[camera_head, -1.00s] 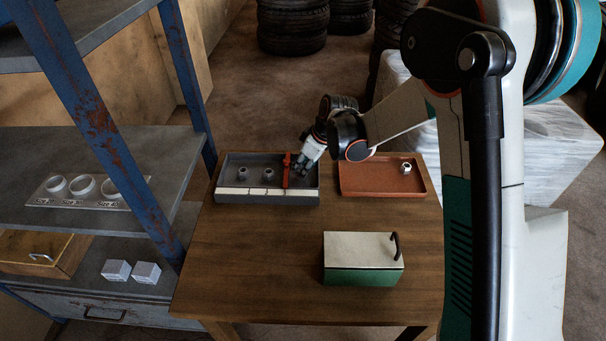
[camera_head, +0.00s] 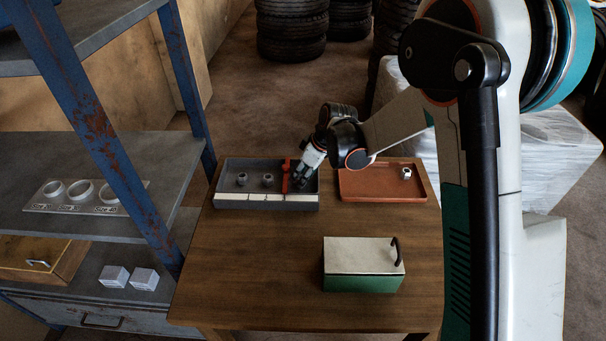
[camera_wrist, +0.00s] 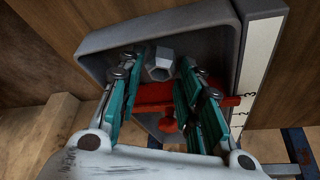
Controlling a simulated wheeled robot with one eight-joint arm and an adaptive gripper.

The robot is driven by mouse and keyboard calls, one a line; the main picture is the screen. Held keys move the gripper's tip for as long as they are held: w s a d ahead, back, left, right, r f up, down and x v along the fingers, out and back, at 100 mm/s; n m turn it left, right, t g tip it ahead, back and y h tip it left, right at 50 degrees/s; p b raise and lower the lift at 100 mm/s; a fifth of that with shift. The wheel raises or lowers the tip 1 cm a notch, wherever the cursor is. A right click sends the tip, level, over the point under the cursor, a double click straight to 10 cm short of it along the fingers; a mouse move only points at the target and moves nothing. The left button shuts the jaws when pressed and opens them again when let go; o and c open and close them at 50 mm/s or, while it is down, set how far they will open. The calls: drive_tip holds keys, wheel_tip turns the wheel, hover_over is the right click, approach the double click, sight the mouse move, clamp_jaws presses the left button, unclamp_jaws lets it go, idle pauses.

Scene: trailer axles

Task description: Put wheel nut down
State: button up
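A grey hex wheel nut (camera_wrist: 160,65) is in the end compartment of the grey tray, between the red divider and the tray's end wall, in the wrist view. My gripper (camera_wrist: 159,62) is open, with a finger on each side of this nut and small gaps visible. In the head view my gripper (camera_head: 299,182) reaches into the right end of the grey tray (camera_head: 267,202), beside the red divider (camera_head: 286,176), and hides that nut. Two other wheel nuts, one at left (camera_head: 242,178) and one nearer the divider (camera_head: 268,180), stand in the tray's left part.
A red tray (camera_head: 385,197) with one nut (camera_head: 405,173) stands to the right. A green box with a pale lid (camera_head: 361,255) is nearer on the table (camera_head: 260,270). A blue-framed shelf (camera_head: 110,130) stands left. The table's front left is clear.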

drive_tip(key=s+d+r+m+p, duration=0.1)
drive_tip(key=s+d+r, duration=0.2)
drive_tip(key=r, duration=0.3)
drive_tip(key=s+d+r+m+t+p, duration=0.1)
drive_tip(key=s+d+r, duration=0.1)
drive_tip(key=r, duration=0.4)
drive_tip(key=s+d+r+m+p, duration=0.1)
drive_tip(key=s+d+r, duration=0.2)
drive_tip(key=r, duration=0.3)
drive_tip(key=s+d+r+m+t+h, duration=0.2)
drive_tip(key=s+d+r+m, duration=0.1)
drive_tip(key=s, duration=0.8)
drive_tip(key=s+d+r+m+t+h, duration=0.1)
drive_tip(key=s+d+r+m, duration=0.2)
drive_tip(key=s+d+m, duration=0.2)
drive_tip(key=s+d, duration=0.3)
drive_tip(key=s, duration=0.3)
drive_tip(key=shift+s+d+m+t+h, duration=0.2)
drive_tip(key=shift+s+m+t+h, duration=0.1)
drive_tip(key=shift+s+t+h, duration=0.1)
